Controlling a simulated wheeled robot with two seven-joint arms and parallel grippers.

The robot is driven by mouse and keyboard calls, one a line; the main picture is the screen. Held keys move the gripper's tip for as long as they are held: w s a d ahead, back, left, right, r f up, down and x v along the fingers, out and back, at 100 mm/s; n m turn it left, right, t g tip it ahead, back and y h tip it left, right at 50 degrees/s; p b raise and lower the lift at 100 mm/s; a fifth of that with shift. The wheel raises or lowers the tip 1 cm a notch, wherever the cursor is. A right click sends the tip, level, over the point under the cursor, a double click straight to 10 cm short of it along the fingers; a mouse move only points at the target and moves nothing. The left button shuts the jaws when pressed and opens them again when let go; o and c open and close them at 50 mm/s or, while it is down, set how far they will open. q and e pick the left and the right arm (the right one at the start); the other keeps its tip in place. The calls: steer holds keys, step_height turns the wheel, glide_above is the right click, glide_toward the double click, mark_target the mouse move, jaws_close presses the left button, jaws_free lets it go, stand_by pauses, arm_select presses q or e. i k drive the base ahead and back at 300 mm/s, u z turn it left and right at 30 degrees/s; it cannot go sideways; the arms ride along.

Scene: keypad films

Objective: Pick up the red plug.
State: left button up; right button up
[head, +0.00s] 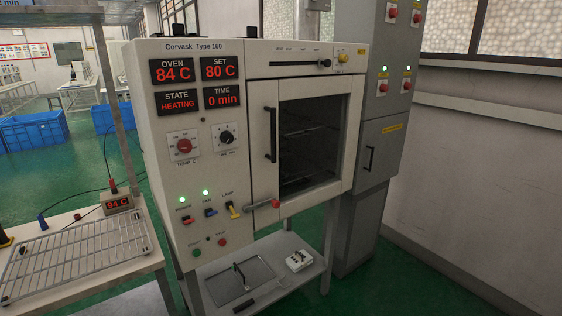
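A small meter (117,203) reading 84 C stands on the table left of the oven. A small red plug-like piece (113,187) is upright at the meter's top, with a dark cable rising from it. Another small red piece (77,216) lies on the table left of the meter; it is too small to tell which of the two is the red plug. A blue plug-like piece (42,220) stands further left, with a dark cable near it. Neither of my grippers is in view.
A wire rack (82,250) covers much of the left table. The oven (225,140) stands to the right, its door closed, its display reading 84 C and HEATING. A shelf (275,262) below it holds a flat plate and a white block (298,260). A thin post rises behind the table.

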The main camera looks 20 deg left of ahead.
mark_target(111, 181)
steer(key=u, duration=1.6)
steer(key=i, duration=0.5)
steer(key=u, duration=0.2)
